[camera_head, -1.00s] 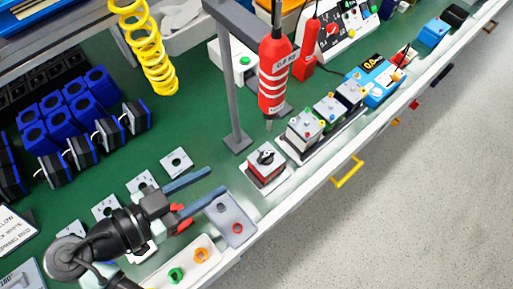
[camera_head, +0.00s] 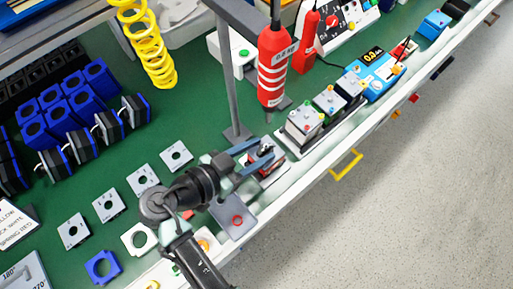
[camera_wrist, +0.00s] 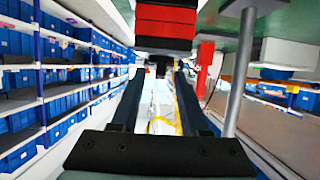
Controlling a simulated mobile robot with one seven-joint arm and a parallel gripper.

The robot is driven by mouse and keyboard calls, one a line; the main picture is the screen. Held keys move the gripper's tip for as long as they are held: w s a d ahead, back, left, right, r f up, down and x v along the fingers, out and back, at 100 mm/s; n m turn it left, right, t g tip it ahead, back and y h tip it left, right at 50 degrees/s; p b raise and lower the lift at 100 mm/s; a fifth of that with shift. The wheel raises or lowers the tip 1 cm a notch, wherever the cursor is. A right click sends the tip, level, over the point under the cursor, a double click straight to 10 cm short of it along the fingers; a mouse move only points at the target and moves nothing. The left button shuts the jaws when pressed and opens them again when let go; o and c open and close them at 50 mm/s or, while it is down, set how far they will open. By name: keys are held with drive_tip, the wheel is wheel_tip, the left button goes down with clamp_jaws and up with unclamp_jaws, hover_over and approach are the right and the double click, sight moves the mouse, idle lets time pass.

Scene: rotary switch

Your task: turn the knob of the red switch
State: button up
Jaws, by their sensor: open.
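The red switch (camera_head: 273,168) stands on the green bench near its front edge. In the head view my gripper largely covers its top. My gripper (camera_head: 265,149) lies nearly level over the switch, its two fingers apart, one to each side of the switch's top. In the wrist view the red and black switch body (camera_wrist: 166,28) hangs at the top of the picture. Its small dark knob (camera_wrist: 160,64) shows below the body, between the tips of my open gripper (camera_wrist: 158,73). Contact between fingers and knob cannot be made out.
A grey post (camera_head: 232,90) rises just behind the switch. A red hanging screwdriver (camera_head: 273,68) is close above it. Several small boxes with buttons (camera_head: 304,121) stand to the right. A grey plate with a red ring (camera_head: 236,221) lies in front, below my wrist.

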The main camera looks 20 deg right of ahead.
clamp_jaws()
